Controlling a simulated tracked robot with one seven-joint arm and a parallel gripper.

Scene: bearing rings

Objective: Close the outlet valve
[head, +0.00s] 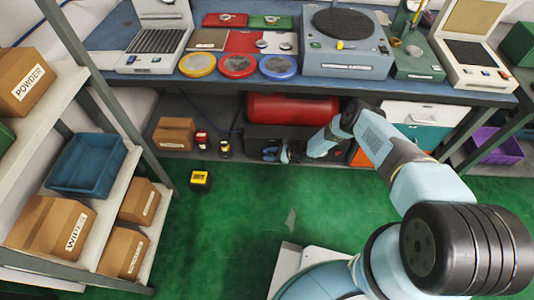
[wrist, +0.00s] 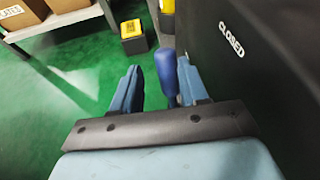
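A blue valve handle (wrist: 166,76) stands out beside a black panel (wrist: 245,75) marked "CLOSED" in the wrist view. My gripper (wrist: 157,67) is open, with one finger on each side of the handle. The handle is nearer the right finger, and a green gap shows on its left. Whether the right finger touches it I cannot tell. In the head view my gripper (head: 277,154) is low in front of the black unit (head: 262,136) under the red tank (head: 292,107). The valve's body and pivot are hidden.
A yellow-and-black box (head: 200,180) stands on the green floor left of my gripper. A cardboard box (head: 175,134) sits on the low shelf at left. A teal drawer unit (head: 420,125) is at right. The floor in front is clear.

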